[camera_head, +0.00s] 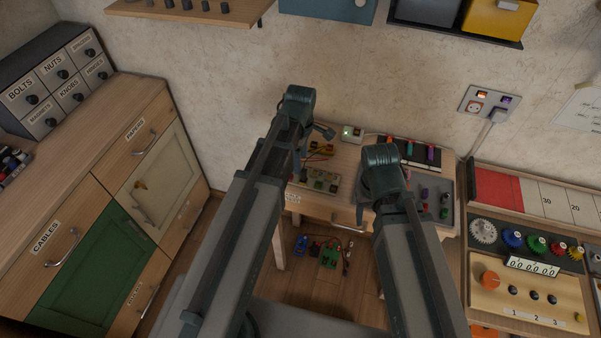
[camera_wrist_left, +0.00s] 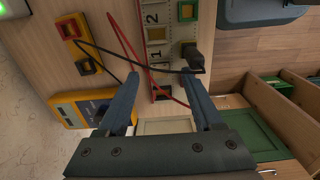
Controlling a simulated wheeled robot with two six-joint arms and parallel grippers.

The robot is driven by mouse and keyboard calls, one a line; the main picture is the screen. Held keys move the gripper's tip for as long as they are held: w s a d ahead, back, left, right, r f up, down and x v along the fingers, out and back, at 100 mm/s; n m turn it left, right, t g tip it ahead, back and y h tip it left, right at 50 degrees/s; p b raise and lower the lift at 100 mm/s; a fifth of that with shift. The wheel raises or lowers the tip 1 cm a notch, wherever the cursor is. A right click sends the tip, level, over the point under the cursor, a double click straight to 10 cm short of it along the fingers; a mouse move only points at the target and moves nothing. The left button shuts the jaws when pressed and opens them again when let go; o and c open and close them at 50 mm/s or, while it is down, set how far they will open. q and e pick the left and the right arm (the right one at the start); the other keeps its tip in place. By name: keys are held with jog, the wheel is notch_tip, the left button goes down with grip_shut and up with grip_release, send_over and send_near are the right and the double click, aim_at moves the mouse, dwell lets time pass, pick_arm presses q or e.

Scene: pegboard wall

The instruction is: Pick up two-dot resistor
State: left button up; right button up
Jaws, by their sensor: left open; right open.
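Several small coloured parts, purple, red and green, lie on a dark tray (camera_head: 434,213) on the right of the small table (camera_head: 342,160). They are too small to tell which is the two-dot resistor. My left gripper (camera_head: 318,134) is over the left of the table. In the left wrist view its fingers (camera_wrist_left: 162,108) are open with nothing between them, near a numbered board (camera_wrist_left: 158,45) with a black plug and red wire. My right gripper (camera_head: 383,185) is by the tray's left side, open, its fingers mostly hidden behind its wrist.
A yellow meter (camera_wrist_left: 75,111) and a red block (camera_wrist_left: 77,31) with cables lie near my left gripper. A dark case (camera_head: 410,151) with coloured pieces stands behind the tray. A control panel (camera_head: 528,280) is at the right, and drawers (camera_head: 105,210) at the left.

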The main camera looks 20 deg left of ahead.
pick_arm(q)
jog(key=shift+f+b, duration=0.35)
jog(key=shift+f, duration=0.55)
jog(key=shift+r, duration=0.1)
pick_arm(e)
jog(key=shift+f, duration=0.8)
pick_arm(q)
grip_shut()
jog(key=shift+r, duration=0.1)
pick_arm(e)
jog(key=shift+r, duration=0.15)
